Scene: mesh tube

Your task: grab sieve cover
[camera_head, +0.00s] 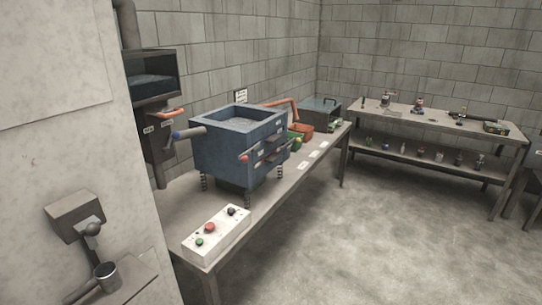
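A blue square sieve machine (219,149) stands on short spring legs on a long workbench left of centre. Its top (241,122) shows a grey-blue recessed surface inside a raised rim; I cannot tell whether this is a cover or the open sieve. Neither of my grippers is in view.
A white control box (216,233) with red, green and black buttons sits at the bench's near end. Orange and green bins (301,132) and a dark box (318,112) stand behind the machine. A pale wall (60,120) blocks the left. A back table (450,125) holds small items. The floor (390,240) at right is clear.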

